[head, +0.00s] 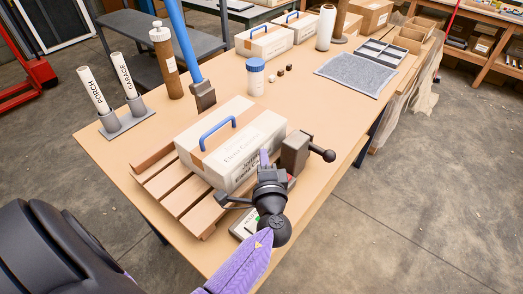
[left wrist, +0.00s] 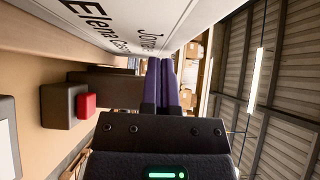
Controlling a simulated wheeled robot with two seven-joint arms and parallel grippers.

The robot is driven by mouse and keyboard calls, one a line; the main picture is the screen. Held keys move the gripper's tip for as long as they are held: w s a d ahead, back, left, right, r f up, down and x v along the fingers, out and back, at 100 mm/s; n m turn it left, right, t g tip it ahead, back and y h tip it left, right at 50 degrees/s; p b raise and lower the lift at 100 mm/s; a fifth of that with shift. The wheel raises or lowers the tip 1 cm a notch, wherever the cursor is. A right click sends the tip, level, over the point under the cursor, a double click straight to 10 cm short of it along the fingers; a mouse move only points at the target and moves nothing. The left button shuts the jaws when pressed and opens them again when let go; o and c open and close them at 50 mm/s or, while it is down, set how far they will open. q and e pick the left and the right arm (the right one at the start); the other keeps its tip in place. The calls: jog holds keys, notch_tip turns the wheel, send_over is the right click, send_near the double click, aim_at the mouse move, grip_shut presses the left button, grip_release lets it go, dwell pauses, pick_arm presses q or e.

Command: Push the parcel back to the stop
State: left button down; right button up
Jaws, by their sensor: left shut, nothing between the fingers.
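The parcel, a pale box with a tan band and blue handle (head: 212,160), sits on a slatted wooden rack (head: 185,195). In the left wrist view its printed face (left wrist: 120,22) fills the top. My left gripper (head: 265,158) is shut and empty, its purple fingertips close against the parcel's near lettered face. The fingers also show together in the left wrist view (left wrist: 161,82); I cannot tell whether they touch the box. No part is clearly identifiable as the stop. My right gripper is out of view.
A brown block with a ball-ended lever (head: 296,153) stands right of the parcel, close to my gripper. A blue post (head: 184,45) rises behind it. A blue-lidded jar (head: 255,78), two more handled boxes (head: 264,42) and a grey mat (head: 355,75) lie farther back.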

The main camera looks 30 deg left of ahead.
aim_at(246, 148)
pick_arm(q)
jog(key=shift+w+a, duration=0.1)
dwell(0.3)
jog(key=a+b, duration=0.1)
jog(key=a, duration=0.4)
jog(key=shift+w, duration=0.15)
